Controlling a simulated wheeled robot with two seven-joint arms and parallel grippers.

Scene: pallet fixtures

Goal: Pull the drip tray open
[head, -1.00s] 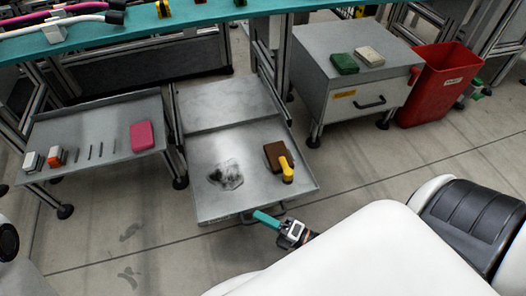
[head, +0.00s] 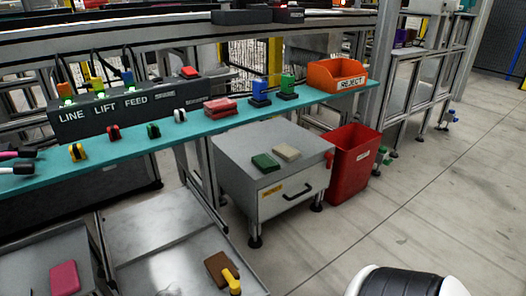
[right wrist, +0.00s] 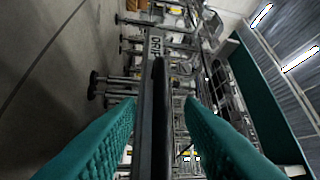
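The drip tray, a grey metal tray (head: 170,275), is at the bottom of the head view, with its front edge and handle cut off. A brown block-like item with a yellow handle (head: 222,270) lies on it. In the right wrist view, a label reading DRIP (right wrist: 155,46) shows beyond a dark bar (right wrist: 160,115), which looks like the tray's handle. My right gripper (right wrist: 160,103) is open, with its teal fingers on either side of the bar and gaps visible. My left gripper is in neither view.
A side shelf with a pink block (head: 64,277) is left of the tray. A grey drawer cabinet (head: 265,150) and a red bin (head: 353,165) stand to the right. The teal bench edge (head: 190,130) runs above.

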